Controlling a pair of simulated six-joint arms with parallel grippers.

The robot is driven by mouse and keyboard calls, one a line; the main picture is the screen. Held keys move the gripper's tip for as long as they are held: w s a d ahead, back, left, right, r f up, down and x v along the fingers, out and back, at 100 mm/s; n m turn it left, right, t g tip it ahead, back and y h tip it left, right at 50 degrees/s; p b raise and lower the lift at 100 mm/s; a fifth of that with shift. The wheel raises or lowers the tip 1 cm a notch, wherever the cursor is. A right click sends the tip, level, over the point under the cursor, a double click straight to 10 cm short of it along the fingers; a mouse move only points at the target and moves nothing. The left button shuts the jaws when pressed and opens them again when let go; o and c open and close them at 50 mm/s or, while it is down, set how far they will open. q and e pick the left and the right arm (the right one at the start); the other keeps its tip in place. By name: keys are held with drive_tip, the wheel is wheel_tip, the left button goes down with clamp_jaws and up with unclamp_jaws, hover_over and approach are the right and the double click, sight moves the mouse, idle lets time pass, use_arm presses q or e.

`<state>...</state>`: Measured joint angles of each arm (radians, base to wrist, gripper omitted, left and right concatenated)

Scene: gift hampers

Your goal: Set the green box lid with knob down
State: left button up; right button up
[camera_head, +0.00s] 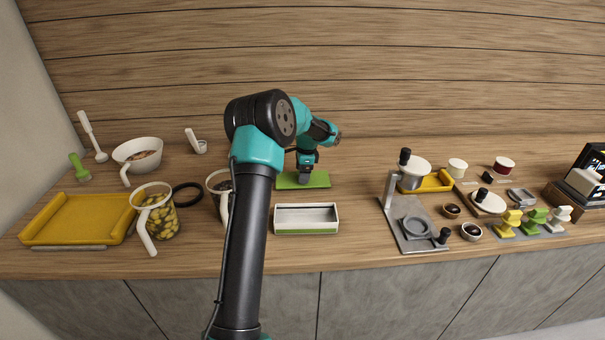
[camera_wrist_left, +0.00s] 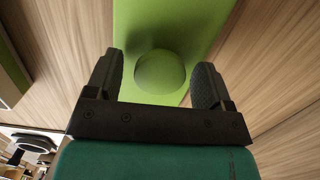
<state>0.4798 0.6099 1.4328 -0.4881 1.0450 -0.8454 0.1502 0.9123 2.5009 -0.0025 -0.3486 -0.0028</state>
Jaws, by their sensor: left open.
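The green box lid (camera_head: 318,180) lies flat on the wooden counter, behind the open box (camera_head: 306,219), a long white box with a green lower edge. In the left wrist view the lid (camera_wrist_left: 190,22) shows with its round green knob (camera_wrist_left: 160,72) between my two fingers. My left gripper (camera_head: 304,176) is over the lid, with its fingers open on either side of the knob and a gap to it on each side. In the head view the gripper hides the knob. My right gripper is not in view.
A jar of yellow-green pieces (camera_head: 160,216), a black ring (camera_head: 187,194) and a yellow tray (camera_head: 80,220) stand to the left. A metal press stand (camera_head: 414,230) stands to the right. Bare counter lies between the box and the stand.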

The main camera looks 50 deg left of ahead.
use_arm(q)
wheel_tip(320, 180, up, 12)
drive_tip(key=w, duration=0.1)
drive_tip(key=shift+d, duration=0.45)
drive_tip(key=shift+w+f, duration=0.1)
drive_tip(key=shift+f, duration=0.05)
